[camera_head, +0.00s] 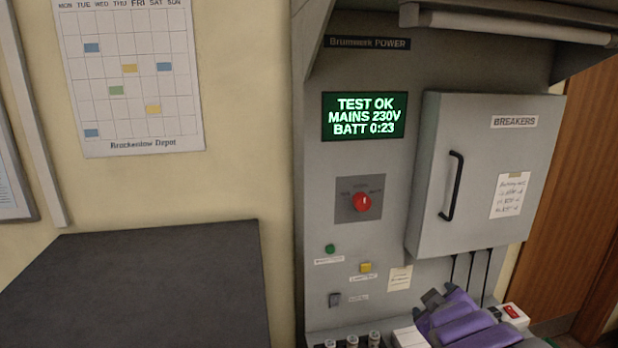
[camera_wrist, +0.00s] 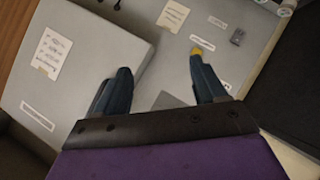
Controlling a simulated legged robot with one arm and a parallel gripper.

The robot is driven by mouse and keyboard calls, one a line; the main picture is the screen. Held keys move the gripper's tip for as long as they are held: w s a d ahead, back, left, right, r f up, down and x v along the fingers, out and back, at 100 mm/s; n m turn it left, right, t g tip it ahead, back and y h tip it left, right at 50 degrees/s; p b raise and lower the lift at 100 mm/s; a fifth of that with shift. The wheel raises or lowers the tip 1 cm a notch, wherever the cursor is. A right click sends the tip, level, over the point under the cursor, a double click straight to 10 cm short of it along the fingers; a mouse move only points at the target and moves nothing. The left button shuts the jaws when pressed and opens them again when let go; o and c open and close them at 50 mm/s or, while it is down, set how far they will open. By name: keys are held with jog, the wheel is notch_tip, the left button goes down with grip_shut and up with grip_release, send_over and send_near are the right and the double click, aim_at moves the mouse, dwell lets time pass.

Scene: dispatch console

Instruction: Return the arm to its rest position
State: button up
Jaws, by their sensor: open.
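My gripper (camera_head: 436,299) shows at the lower right of the head view, with my purple arm behind it, in front of the lower power panel (camera_head: 400,190). In the wrist view my gripper (camera_wrist: 162,80) has its two dark fingers spread wide with nothing between them. The right fingertip overlaps a yellow button (camera_wrist: 196,50); I cannot tell whether it touches. The same yellow button (camera_head: 366,267) shows clear in the head view. The green screen (camera_head: 364,116) reads TEST OK, MAINS 230V, BATT 0:23.
A closed breaker box (camera_head: 470,170) with a black handle (camera_head: 453,186) juts out above my arm. A red knob (camera_head: 362,202), green button (camera_head: 330,249) and grey switch (camera_head: 335,299) sit left. Small cylinders (camera_head: 352,341) stand below. A dark bare surface (camera_head: 150,290) lies left.

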jog(key=s+a+f+m+g+y, duration=0.1)
jog(key=s+a+f+m+g, duration=0.1)
jog(key=s, duration=0.8)
jog(key=s+a+f+m+g+y, duration=0.1)
jog(key=s+a+f+g, duration=0.4)
jog(key=s, duration=0.5)
jog(key=s+a+f+m+g+y, duration=0.1)
jog(key=s+a+f+m+g, duration=0.2)
jog(key=s+g, duration=0.3)
jog(key=s+f, duration=0.1)
jog(key=s, duration=0.3)
jog(key=shift+s+a+g, duration=0.2)
jog(key=shift+s+g, duration=0.05)
jog(key=shift+g, duration=0.15)
